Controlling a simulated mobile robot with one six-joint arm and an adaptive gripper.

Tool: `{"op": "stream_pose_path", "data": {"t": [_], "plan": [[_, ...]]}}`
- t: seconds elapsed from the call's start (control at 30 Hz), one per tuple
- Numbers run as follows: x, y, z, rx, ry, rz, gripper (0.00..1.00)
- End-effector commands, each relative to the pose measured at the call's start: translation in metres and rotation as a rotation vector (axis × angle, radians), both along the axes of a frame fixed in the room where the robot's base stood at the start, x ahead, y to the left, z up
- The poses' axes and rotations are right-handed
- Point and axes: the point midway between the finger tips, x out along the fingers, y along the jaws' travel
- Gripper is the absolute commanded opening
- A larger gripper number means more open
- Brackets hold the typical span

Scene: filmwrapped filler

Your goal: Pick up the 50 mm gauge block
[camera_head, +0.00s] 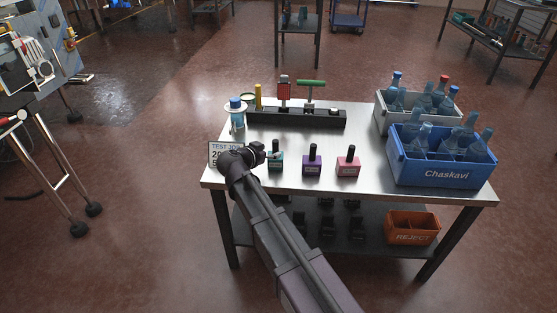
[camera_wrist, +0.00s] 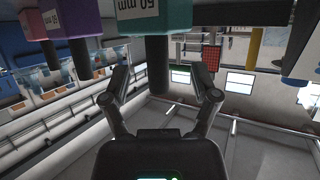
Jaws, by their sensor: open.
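The 50 mm gauge block is teal with a black upright handle. It stands on the steel table (camera_head: 380,183), just right of my gripper (camera_head: 259,152), in the head view (camera_head: 275,164). The wrist view, which is upside down, shows its "50 mm" label (camera_wrist: 138,12) at the top, with the handle hanging between my two spread fingers (camera_wrist: 167,85) in the picture. The jaws are open and hold nothing. How far the handle lies from the fingers in depth is hard to tell.
A purple block (camera_head: 312,166) and a pink block (camera_head: 347,168) stand to the right. Behind is a black rack (camera_head: 300,118) with tools; a blue-capped bottle (camera_head: 237,115) stands at left. A blue crate (camera_head: 445,174) and a grey crate (camera_head: 388,122) hold bottles. A test card (camera_head: 217,152) is partly hidden.

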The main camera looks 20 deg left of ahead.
Motion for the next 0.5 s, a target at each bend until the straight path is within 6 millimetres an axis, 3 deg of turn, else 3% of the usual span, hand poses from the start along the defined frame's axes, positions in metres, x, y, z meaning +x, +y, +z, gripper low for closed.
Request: {"op": "stream_pose_path", "data": {"t": [0.23, 0.5], "plan": [[0.026, -0.009, -0.012, 0.0, 0.0, -0.001, 0.78], [0.032, -0.012, -0.013, 0.001, 0.0, -0.001, 0.78]]}}
